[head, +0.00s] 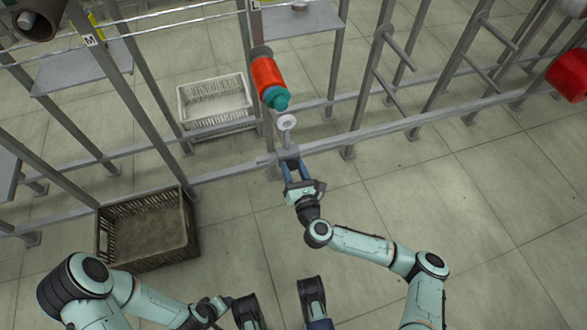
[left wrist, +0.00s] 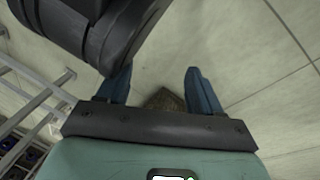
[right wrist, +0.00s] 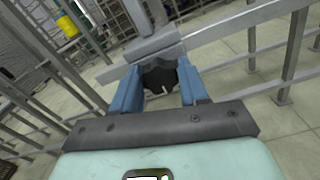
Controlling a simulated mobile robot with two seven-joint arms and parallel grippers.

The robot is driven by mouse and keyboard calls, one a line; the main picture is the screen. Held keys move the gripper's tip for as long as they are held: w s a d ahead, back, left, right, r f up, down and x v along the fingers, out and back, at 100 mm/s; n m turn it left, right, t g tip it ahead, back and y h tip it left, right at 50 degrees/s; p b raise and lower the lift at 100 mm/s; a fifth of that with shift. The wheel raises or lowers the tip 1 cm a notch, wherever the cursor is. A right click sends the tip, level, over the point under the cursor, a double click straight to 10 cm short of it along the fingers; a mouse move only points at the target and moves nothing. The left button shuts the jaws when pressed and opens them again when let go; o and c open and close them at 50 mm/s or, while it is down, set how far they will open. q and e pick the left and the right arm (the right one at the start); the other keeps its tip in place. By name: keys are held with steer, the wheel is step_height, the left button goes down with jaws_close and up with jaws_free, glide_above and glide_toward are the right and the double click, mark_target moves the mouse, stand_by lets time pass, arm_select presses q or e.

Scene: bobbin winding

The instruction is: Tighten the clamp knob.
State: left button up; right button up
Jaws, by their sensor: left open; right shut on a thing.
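The clamp knob (right wrist: 158,78) is a dark, lobed piece under the grey clamp block (right wrist: 152,46) in the right wrist view. My right gripper (right wrist: 160,88) has its blue fingers on both sides of the knob and is shut on it. In the head view the right gripper (head: 289,168) reaches up to the clamp block (head: 272,157) on the rack's lower rail, and its fingers largely hide the knob. My left gripper (left wrist: 160,88) is open and empty in the left wrist view, away from the clamp, above the floor.
A red bobbin (head: 267,76) with a teal end sits on the rack just above the clamp. A brown crate (head: 187,205) is on the floor at left, a white basket (head: 187,121) behind the rail. Floor at right is clear.

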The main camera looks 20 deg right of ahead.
steer(key=o, duration=1.1)
steer(key=shift+c, duration=0.2)
arm_select(q)
steer(key=shift+t, duration=0.6)
steer(key=w+r, duration=0.1)
steer(key=w+r+p, duration=0.1)
steer(key=w+r, duration=0.1)
steer(key=shift+w+d+r+p, duration=0.1)
steer(key=shift+w+d+p, duration=0.15)
steer(key=shift+p, duration=0.1)
arm_select(e)
steer(key=s, duration=1.3)
steer(key=shift+s+d, duration=0.2)
arm_select(q)
steer(key=shift+s+r, duration=0.1)
